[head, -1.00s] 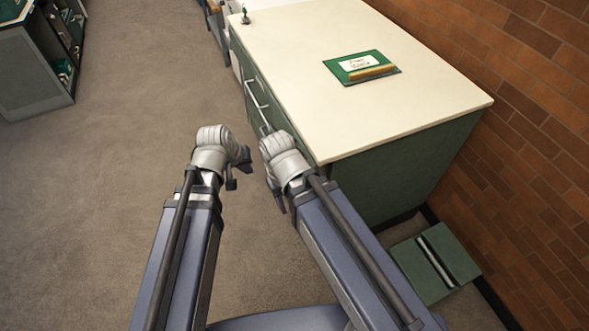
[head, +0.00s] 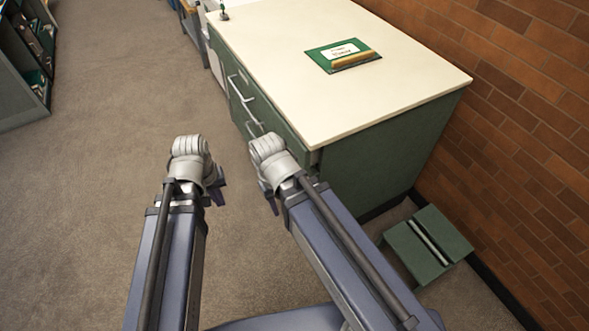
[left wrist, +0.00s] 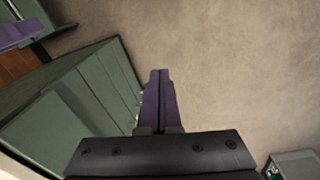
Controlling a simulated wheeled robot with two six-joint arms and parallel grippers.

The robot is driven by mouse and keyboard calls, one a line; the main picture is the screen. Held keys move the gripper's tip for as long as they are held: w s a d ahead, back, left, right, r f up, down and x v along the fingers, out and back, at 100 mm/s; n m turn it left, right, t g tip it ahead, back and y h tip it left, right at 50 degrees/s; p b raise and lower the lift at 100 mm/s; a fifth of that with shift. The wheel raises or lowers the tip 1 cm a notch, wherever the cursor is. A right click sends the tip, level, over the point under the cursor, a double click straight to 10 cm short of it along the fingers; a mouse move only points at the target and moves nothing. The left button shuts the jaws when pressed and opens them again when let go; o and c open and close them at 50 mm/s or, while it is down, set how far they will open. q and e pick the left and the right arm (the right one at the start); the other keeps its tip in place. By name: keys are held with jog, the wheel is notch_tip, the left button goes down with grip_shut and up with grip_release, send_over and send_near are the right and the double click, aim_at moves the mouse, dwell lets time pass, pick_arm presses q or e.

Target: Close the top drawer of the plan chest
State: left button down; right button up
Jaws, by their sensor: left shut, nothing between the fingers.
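The plan chest (head: 385,150) is green with a cream top and stands right of centre in the head view. Its drawer fronts face left, with pale bar handles (head: 238,88). How far the top drawer (head: 278,122) stands out is hard to tell. My left gripper (head: 218,193) is shut and empty, over the floor left of the chest and apart from it. Its purple fingers show together in the left wrist view (left wrist: 158,100), with the chest's green side (left wrist: 85,95) to the left. My right gripper (head: 271,199) is beside the chest's near front corner, partly covering the drawer fronts; its jaws are unclear.
A green and white folder-like item (head: 343,55) lies on the chest top. A green step stool (head: 405,245) stands on the floor near the brick wall (head: 510,150). A shelf unit (head: 22,95) is at far left. Carpet (head: 110,150) between them is clear.

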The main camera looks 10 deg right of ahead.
pick_arm(q)
jog(key=w+d+r+n+t+h, duration=0.1)
jog(key=w+d+r+n+h, duration=0.25)
jog(key=d+n, duration=0.45)
jog(key=w+d+r+n+t+h, duration=0.15)
jog(key=d+n+h, duration=0.25)
jog(key=n, duration=0.8)
jog(key=b, duration=0.8)
send_near(303, 167)
jog(key=x, duration=0.5)
jog(key=shift+w+a+f, duration=0.1)
jog(key=shift+a+f, duration=0.2)
jog(key=shift+f, duration=0.05)
jog(key=shift+w+d, duration=0.15)
jog(key=shift+d, duration=0.4)
